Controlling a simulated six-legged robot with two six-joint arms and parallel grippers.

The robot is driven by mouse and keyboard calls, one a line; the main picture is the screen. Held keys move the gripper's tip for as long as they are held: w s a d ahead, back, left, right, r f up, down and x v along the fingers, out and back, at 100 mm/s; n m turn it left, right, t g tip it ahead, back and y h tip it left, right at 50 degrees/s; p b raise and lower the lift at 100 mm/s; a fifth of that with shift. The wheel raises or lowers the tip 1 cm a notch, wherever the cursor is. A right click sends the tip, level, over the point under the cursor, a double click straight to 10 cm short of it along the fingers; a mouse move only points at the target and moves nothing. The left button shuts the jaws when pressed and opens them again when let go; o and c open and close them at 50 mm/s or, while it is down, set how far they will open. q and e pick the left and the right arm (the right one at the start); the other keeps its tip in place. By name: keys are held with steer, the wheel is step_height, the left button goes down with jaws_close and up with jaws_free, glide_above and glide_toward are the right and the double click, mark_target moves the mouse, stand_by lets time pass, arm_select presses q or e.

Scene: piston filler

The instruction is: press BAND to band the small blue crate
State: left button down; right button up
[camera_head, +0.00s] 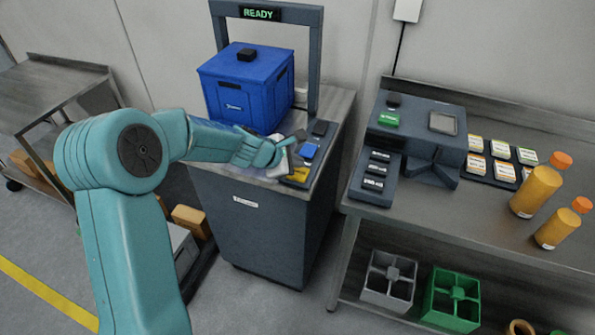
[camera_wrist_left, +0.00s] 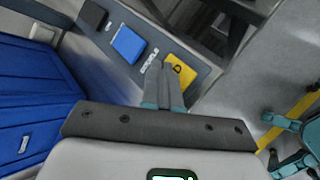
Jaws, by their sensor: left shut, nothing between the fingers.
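The blue crate (camera_head: 238,96) sits under the arch of the banding machine (camera_head: 255,215), with its lid closed and a small black block on top. It also shows at the left in the left wrist view (camera_wrist_left: 30,110). The control panel has a black button (camera_head: 320,128), a blue button (camera_head: 308,151) and a yellow button (camera_head: 298,175). In the left wrist view, the yellow button (camera_wrist_left: 181,72) lies just beyond the fingers, and the blue button (camera_wrist_left: 128,44) is to the left. My left gripper (camera_head: 297,137) is shut and empty over the panel; contact cannot be told.
The arch display (camera_head: 260,13) reads READY. A bench (camera_head: 400,215) on the right holds a dark device (camera_head: 415,125), label cards and orange bottles (camera_head: 536,190). Grey and green crates (camera_head: 452,298) are on its lower shelf. A metal table (camera_head: 45,90) stands left.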

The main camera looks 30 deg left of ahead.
stand_by(0.8)
arm_select(q)
steer(key=shift+f+b, duration=0.4)
steer(key=shift+f, duration=0.05)
steer(key=shift+f+b, duration=0.45)
steer(key=shift+b, duration=0.05)
stand_by(0.4)
stand_by(0.3)
steer(key=shift+r+p, duration=0.85)
steer(key=shift+r, duration=0.05)
step_height(320, 180, up, 5)
steer(key=p, duration=0.5)
